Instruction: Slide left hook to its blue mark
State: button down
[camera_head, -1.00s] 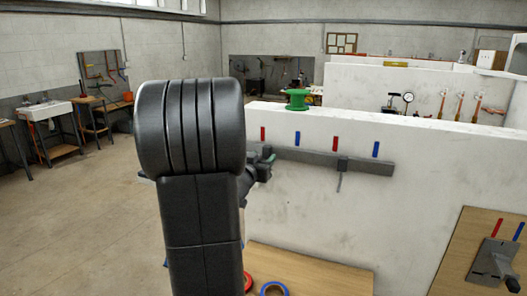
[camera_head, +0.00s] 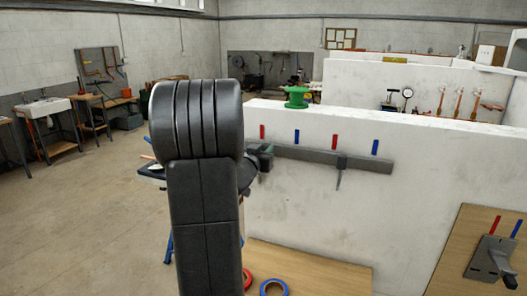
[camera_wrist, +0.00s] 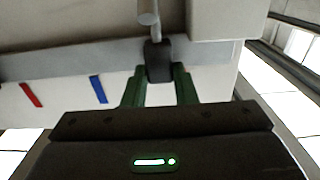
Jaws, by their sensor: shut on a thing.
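A grey rail (camera_head: 310,158) runs along the white wall, with red and blue marks above it. My gripper (camera_head: 260,158) is at the rail's left end, under the left red mark (camera_head: 262,131). In the wrist view my gripper (camera_wrist: 159,80) has its green fingers on both sides of the left hook's dark block (camera_wrist: 158,60) and is shut on it. The hook's pale rod (camera_wrist: 148,20) extends away from the block. The left blue mark (camera_head: 297,136) is right of my gripper; it also shows in the wrist view (camera_wrist: 98,89), left of the block.
The right hook (camera_head: 342,163) sits on the same rail near the right red mark (camera_head: 335,143), left of the right blue mark (camera_head: 375,147). The rail between the hooks looks clear. A green spool (camera_head: 296,97) stands on the wall top. Tape rings (camera_head: 273,287) lie on the bench below.

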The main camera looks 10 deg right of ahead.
aim_at(295, 150)
jog(key=s+d+b, duration=0.1)
jog(key=d, duration=0.1)
jog(key=s+d+b, duration=0.1)
jog(key=s+d, duration=0.1)
jog(key=d, duration=0.1)
jog(key=s+d+b, duration=0.1)
jog(key=s+d, duration=0.1)
jog(key=d, duration=0.1)
jog(key=shift+s+b, duration=0.15)
jog(key=shift+b, duration=0.25)
jog(key=shift+a, duration=0.1)
jog(key=c, duration=1.2)
grip_release()
jog(key=shift+o, duration=0.2)
jog(key=v, duration=1.3)
jog(key=shift+s+a+b, duration=0.25)
jog(key=shift+s+b, duration=0.1)
jog(key=shift+b, duration=0.1)
jog(key=shift+w, duration=0.1)
